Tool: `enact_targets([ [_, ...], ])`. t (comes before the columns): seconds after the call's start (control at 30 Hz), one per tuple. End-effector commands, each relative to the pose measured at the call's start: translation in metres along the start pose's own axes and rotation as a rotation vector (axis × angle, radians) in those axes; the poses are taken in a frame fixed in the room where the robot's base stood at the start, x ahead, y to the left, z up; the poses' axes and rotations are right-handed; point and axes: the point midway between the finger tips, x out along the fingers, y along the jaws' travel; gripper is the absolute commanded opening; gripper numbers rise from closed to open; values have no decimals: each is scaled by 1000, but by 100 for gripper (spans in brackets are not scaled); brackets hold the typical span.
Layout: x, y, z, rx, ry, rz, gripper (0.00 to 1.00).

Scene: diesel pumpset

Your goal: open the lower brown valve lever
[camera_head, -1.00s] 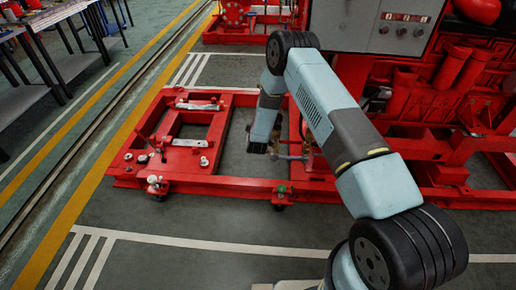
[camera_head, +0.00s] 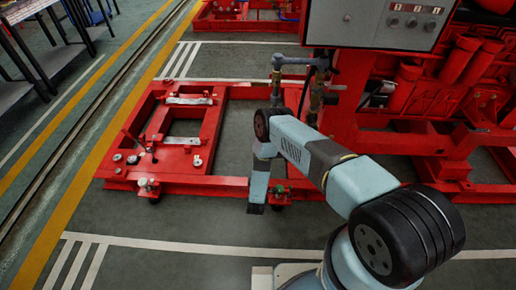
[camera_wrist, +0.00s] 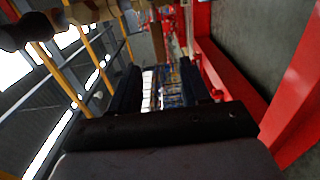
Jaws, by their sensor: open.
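Grey pipework with brass-coloured valve parts (camera_head: 315,98) stands upright behind the red skid, left of the engine, in the head view. I cannot pick out the lower brown lever on it for certain. My gripper (camera_head: 256,207) points down at the skid's front edge, in front of and below this pipework, apart from it. In the wrist view my gripper (camera_wrist: 160,85) has its two dark fingers spread with nothing between them. A blurred tan and dark brown part (camera_wrist: 88,12) crosses the top left of that view, and I cannot tell what it is.
The red skid frame (camera_head: 190,184) lies just left of my gripper, with small fittings on it. A small green-topped fitting (camera_head: 280,190) sits close to my gripper's right. A grey control panel (camera_head: 375,22) stands behind. The floor in front is clear.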

Motion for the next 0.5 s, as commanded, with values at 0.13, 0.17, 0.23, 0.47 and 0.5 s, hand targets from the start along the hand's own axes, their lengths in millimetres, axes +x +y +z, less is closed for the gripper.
enact_targets([
  [0.13, 12, 0, -6, 1, 8, 2, 47],
  [0.17, 16, 1, -7, 2, 10, 3, 47],
  [0.23, 26, 1, -8, 1, 11, 2, 47],
  [0.47, 67, 1, -11, 3, 14, 2, 47],
  [0.5, 74, 1, -11, 3, 14, 2, 47],
])
